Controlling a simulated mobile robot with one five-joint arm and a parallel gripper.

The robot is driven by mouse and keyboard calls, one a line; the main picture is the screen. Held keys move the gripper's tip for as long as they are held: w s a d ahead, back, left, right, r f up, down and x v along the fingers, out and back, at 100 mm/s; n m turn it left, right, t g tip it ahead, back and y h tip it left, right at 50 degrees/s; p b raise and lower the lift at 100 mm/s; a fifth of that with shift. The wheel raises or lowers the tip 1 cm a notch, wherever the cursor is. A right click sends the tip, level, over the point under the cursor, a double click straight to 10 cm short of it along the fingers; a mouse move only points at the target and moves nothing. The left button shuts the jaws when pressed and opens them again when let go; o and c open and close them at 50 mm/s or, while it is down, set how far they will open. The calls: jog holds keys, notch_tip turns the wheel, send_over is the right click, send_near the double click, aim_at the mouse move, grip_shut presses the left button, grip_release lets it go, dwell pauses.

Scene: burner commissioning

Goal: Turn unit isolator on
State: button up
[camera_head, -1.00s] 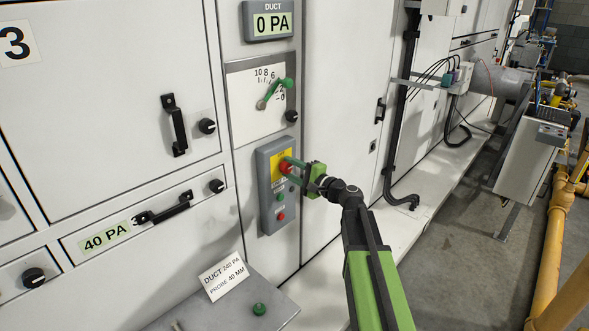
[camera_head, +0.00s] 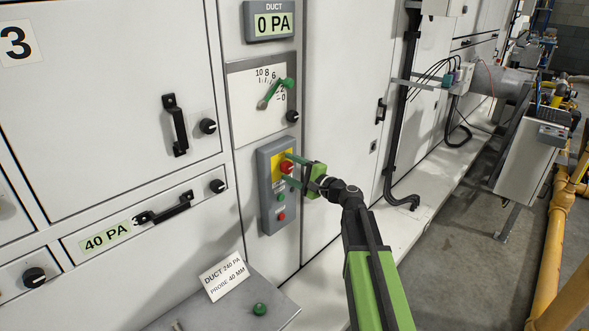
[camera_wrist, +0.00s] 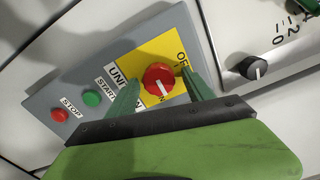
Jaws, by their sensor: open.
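The unit isolator is a red rotary knob (camera_head: 286,167) on a yellow plate (camera_head: 277,159), at the top of a grey control box (camera_head: 268,212) on the white cabinet. In the wrist view the red knob (camera_wrist: 158,79) shows a white pointer line aimed near the "ON" lettering at the plate's lower edge; "OFF" is at the upper right. My gripper (camera_head: 296,170) is open. In the wrist view its green fingers (camera_wrist: 160,97) stand either side of the knob, with gaps visible. Whether they touch it cannot be told.
Below the isolator are a green start button (camera_wrist: 91,98) and a red stop button (camera_wrist: 60,115). A black knob (camera_head: 292,116) and a gauge with a green lever (camera_head: 276,93) sit above. A sloped shelf (camera_head: 250,301) with a label is below.

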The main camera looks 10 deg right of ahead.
jog(key=v, duration=1.7)
jog(key=shift+s+d, duration=0.15)
jog(key=shift+s, duration=0.05)
